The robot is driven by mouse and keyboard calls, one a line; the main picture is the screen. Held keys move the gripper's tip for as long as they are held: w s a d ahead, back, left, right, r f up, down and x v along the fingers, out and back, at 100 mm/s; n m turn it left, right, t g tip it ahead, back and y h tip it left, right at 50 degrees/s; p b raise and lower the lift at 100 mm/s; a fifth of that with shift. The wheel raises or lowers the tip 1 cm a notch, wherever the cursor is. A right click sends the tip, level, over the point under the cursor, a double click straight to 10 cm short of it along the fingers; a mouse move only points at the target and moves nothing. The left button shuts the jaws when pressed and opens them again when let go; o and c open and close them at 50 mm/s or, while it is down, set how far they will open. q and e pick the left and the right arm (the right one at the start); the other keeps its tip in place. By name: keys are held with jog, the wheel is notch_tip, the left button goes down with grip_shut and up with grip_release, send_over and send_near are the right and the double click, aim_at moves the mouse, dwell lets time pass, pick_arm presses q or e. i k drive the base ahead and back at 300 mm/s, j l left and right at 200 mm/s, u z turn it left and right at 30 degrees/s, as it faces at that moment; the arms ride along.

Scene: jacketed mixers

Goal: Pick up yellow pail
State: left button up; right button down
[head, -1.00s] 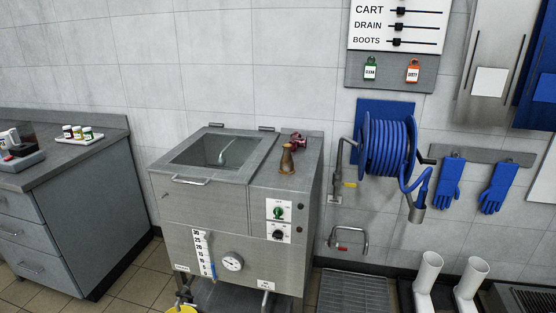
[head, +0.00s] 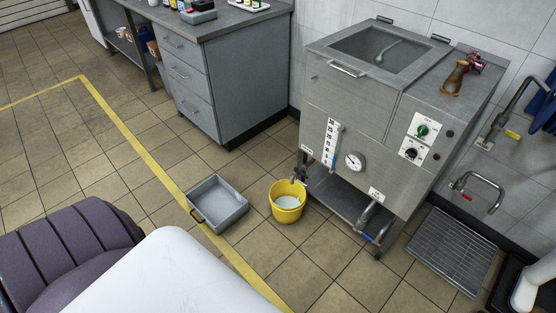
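The yellow pail (head: 286,212) stands upright on the tiled floor in the head view, just in front of the left side of the steel jacketed mixer (head: 366,130). Something pale shows inside the pail. A small valve outlet of the mixer is at or just above the pail's back rim; I cannot tell whether they touch. Neither of my grippers is in view.
A grey tray (head: 219,203) lies on the floor left of the pail. A drawer cabinet (head: 218,81) stands behind it. Pipes and valves (head: 369,219) stick out under the mixer's front. A floor grate (head: 453,251) is at right. The floor in front of the pail is clear.

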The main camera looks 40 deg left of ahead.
aim_at(287, 200)
jog(key=u, duration=1.1)
